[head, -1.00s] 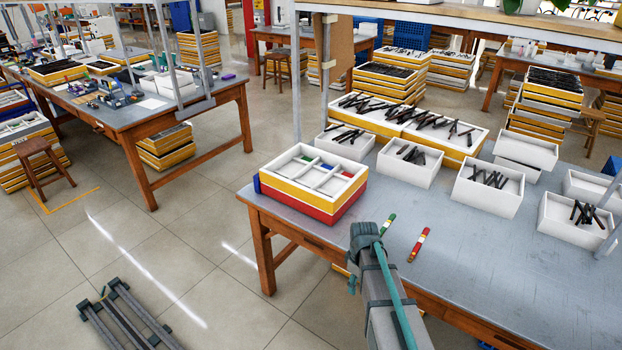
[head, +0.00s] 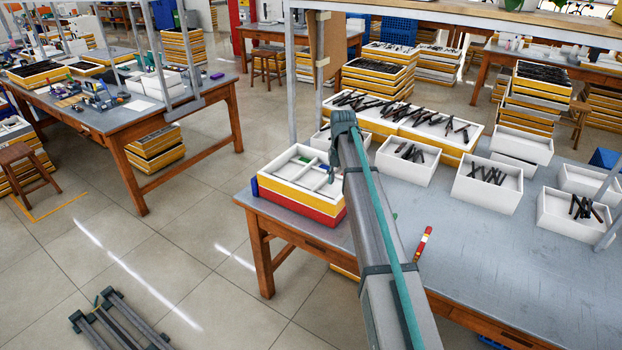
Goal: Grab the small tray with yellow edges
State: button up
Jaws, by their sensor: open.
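A small white compartment tray with yellow edges (head: 284,194) sits at the left corner of the grey table, stacked on a red-edged tray (head: 300,212). A blue edge (head: 254,187) shows at the left of the stack. Dividers split the upper tray into several compartments; a green item (head: 305,159) shows in a back one. My arm (head: 372,230) rises from the bottom of the picture and hides part of the tray's right side. I cannot make out my gripper; no fingertips show.
White bins (head: 407,158) of dark eyeglass frames stand right of my arm. Larger yellow-edged trays (head: 430,140) with frames lie behind. A red marker-like item (head: 424,243) lies on the table (head: 500,270). A grey post (head: 292,80) stands behind the small tray. The table's front right is mostly clear.

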aim_at(339, 197)
notch_tip(339, 197, down, 4)
jog(key=shift+f+p, duration=0.25)
jog(key=shift+p, duration=0.3)
jog(key=shift+w+d+f+p, duration=0.1)
jog(key=shift+f+p, duration=0.25)
jog(key=shift+f, duration=0.15)
jog(key=shift+w+d+f+p, duration=0.1)
jog(key=shift+f+p, duration=0.2)
jog(key=shift+f, duration=0.2)
jog(key=shift+w+f+p, duration=0.15)
jog(key=shift+f+p, duration=0.45)
jog(key=shift+f, duration=1.25)
grip_shut()
